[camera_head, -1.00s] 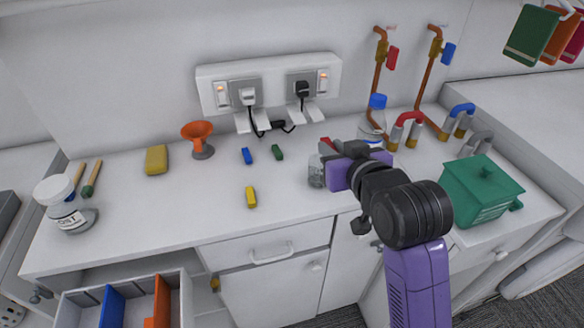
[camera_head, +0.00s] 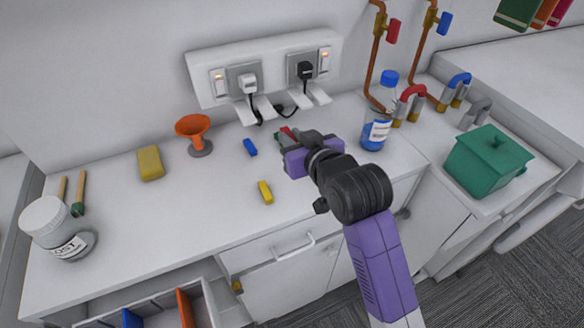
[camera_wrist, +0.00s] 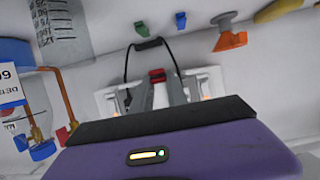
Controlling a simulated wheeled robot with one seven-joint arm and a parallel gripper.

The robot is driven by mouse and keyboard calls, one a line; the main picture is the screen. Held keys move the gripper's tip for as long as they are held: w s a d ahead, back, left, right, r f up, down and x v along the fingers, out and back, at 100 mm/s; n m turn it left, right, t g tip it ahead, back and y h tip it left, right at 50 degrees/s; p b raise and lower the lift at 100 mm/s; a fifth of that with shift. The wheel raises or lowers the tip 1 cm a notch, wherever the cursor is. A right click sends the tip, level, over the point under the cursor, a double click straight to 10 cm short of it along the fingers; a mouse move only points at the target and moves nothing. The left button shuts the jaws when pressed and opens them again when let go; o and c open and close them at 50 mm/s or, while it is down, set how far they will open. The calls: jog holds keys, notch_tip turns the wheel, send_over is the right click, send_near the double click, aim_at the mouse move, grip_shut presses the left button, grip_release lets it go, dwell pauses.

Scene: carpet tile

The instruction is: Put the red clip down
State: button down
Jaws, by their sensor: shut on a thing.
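My gripper (camera_wrist: 158,92) is shut on the red clip (camera_wrist: 157,76), which shows between its fingertips in the wrist view. In the head view the red clip (camera_head: 288,132) is mostly hidden by my gripper (camera_head: 289,143), above the counter's back middle. The green clip (camera_head: 279,138) is just left of it in that view, partly covered. The blue clip (camera_head: 250,147) lies further left and the yellow clip (camera_head: 265,192) nearer the front. The wrist view also shows the green clip (camera_wrist: 141,30) and blue clip (camera_wrist: 181,20). I cannot tell whether the red clip touches the counter.
The white counter (camera_head: 200,235) has free room at front left. An orange funnel (camera_head: 194,127) and yellow sponge (camera_head: 150,163) stand left. A bottle (camera_head: 376,130) and green box (camera_head: 487,160) are right. A graduated clear vessel (camera_wrist: 62,28) shows in the wrist view.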

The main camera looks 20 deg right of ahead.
notch_tip(320, 180, down, 11)
jog(key=shift+r, duration=0.2)
jog(key=shift+f, duration=0.1)
jog(key=shift+f, duration=0.1)
jog(key=c, duration=1.3)
grip_release()
jog(key=shift+r, duration=0.2)
jog(key=shift+s, duration=0.35)
jog(key=v, duration=1.1)
jog(key=shift+r+b, duration=0.15)
jog(key=shift+b, duration=0.3)
